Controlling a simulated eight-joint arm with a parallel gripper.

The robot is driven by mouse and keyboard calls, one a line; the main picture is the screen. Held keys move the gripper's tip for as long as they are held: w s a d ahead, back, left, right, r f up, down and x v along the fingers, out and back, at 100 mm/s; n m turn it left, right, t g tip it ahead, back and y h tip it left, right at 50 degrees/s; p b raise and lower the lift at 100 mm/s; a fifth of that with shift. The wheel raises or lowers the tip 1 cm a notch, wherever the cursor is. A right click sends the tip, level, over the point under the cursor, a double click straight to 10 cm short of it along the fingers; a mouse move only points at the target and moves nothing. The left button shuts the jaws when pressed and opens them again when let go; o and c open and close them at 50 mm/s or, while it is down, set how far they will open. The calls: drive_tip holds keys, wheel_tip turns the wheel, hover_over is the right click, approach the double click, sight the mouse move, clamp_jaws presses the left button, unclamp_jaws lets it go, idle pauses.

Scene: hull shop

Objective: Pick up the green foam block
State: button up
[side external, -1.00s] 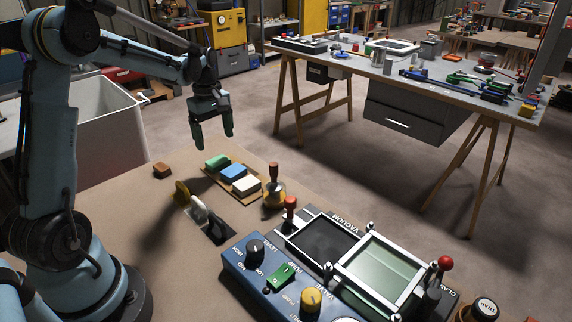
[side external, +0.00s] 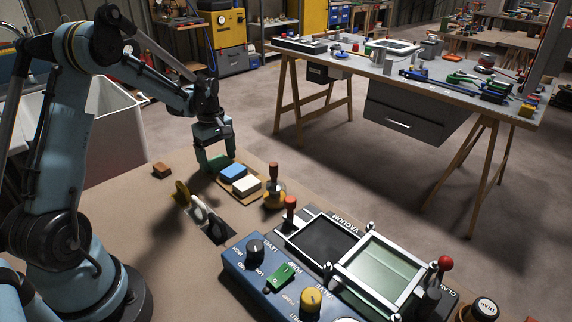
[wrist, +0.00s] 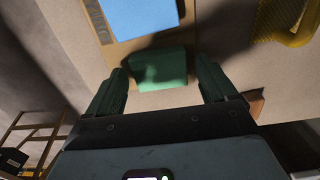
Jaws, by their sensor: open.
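The green foam block (wrist: 160,70) lies on the brown board (wrist: 122,48), at the end of a row of blocks. In the wrist view it sits between the two dark green fingers of my gripper (wrist: 161,64), with a gap on each side. My gripper is open and holds nothing. In the side view my gripper (side external: 217,158) is low over the far end of the board, and its fingers largely hide the green block. A blue block (side external: 233,172) lies beside the green one, also in the wrist view (wrist: 145,15). A white block (side external: 247,187) follows it.
A small brown block (side external: 162,170) lies to the left. A blue control box (side external: 285,283) with knobs and frames fills the front right. Bare bench lies at the left.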

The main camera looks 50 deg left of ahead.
sight(218, 160)
drive_tip(key=c, duration=0.9)
drive_tip(key=shift+r, duration=3.5)
drive_tip(key=shift+r, duration=0.1)
